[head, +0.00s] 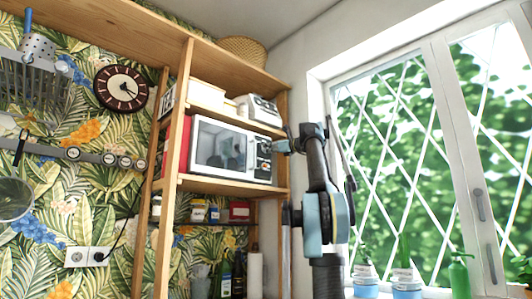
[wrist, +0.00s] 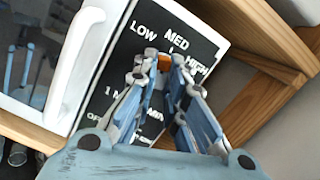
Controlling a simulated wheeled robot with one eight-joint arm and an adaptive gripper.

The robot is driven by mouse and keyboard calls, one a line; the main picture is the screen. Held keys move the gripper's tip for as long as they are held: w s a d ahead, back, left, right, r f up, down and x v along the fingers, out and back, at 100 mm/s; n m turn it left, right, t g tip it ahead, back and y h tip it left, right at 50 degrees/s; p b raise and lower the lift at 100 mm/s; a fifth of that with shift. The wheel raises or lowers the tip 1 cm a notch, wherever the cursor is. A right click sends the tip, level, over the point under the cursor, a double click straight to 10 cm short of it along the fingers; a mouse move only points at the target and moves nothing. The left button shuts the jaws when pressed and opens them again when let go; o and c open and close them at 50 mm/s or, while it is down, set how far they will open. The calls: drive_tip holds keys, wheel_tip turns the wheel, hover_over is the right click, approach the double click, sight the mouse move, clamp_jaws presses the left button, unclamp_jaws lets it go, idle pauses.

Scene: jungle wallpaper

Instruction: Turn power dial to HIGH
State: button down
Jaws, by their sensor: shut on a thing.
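The microwave (head: 222,146) stands on a wooden shelf, its door shut. Its black control panel (head: 263,158) is on the right side, and in the wrist view the panel (wrist: 128,52) shows the labels LOW, MED and HIGH around the upper dial. My gripper (wrist: 164,62) is shut on the power dial, of which a small orange part (wrist: 164,63) shows between the fingertips. In the head view my gripper (head: 274,146) reaches the panel from the right. The dial's pointer is hidden by the fingers, so its setting cannot be told. A lower dial's minute labels are partly covered by my fingers.
The white door handle (wrist: 78,68) is close to the left of my gripper. A wooden shelf post (head: 282,205) stands at the right of the microwave. A toaster (head: 260,109) sits on the shelf above. The window (head: 400,150) is to the right.

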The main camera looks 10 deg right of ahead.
drive_tip(key=shift+m, duration=0.6)
drive_tip(key=shift+a, duration=0.1)
drive_tip(key=shift+s+m+t+h, duration=0.1)
drive_tip(key=shift+m+t+h, duration=0.4)
drive_tip(key=shift+m, duration=2.1)
drive_tip(key=shift+a, duration=0.1)
drive_tip(key=shift+m+h, duration=0.6)
drive_tip(key=shift+m, duration=2)
